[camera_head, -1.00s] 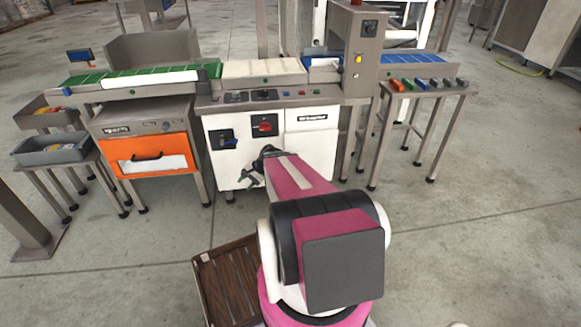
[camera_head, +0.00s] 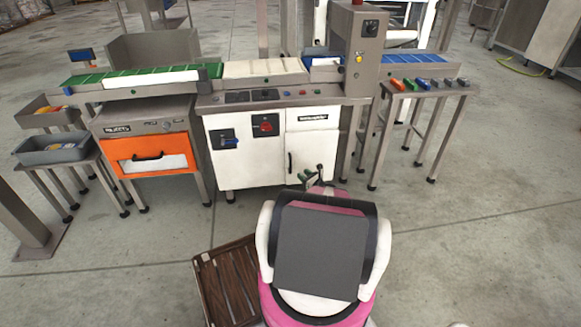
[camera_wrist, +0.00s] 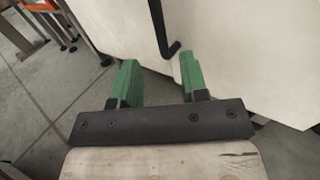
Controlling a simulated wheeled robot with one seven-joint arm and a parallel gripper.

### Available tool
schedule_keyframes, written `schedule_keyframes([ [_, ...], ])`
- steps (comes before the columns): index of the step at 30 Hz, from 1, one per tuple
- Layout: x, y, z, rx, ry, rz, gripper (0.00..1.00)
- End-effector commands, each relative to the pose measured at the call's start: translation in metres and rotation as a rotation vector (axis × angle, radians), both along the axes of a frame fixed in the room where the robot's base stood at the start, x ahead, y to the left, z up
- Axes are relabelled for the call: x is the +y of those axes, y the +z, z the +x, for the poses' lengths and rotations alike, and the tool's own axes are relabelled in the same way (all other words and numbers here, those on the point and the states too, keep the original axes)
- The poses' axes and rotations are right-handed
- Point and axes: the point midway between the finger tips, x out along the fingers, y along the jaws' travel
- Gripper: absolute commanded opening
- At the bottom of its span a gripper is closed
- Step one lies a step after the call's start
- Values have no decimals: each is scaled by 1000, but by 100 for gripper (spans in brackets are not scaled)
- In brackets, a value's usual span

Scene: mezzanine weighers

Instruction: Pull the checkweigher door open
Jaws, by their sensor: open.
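The checkweigher is a white cabinet under a grey conveyor top. Its door (camera_head: 312,145) is the right-hand white panel and looks shut. A black bar handle (camera_head: 290,162) stands upright near the door's left edge. My gripper (camera_head: 313,176) is low in front of the door, right of the handle in the head view. In the wrist view, the open green fingers of my gripper (camera_wrist: 158,68) point toward the handle (camera_wrist: 160,25). The handle's bent lower end shows in the gap between the fingertips, nearer the right one. I cannot tell whether anything touches.
An orange-fronted reject cabinet (camera_head: 150,155) stands left of the checkweigher. A side table (camera_head: 430,88) with several coloured items is at the right. A brown slatted pallet (camera_head: 228,280) lies on the floor beside my base. The floor at right is clear.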

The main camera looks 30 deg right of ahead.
Motion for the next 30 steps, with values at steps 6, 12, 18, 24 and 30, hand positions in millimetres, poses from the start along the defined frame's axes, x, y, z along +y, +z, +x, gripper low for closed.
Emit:
schedule_keyframes([
  [6, 9, -1, 33, -1, 4, -3, 41],
  [12, 19, 0, 67, -1, 4, -4, 41],
  [18, 26, 0, 90, 1, 4, -4, 41],
  [24, 29, 1, 99, 0, 4, -4, 41],
  [30, 29, 1, 99, 0, 4, -4, 41],
])
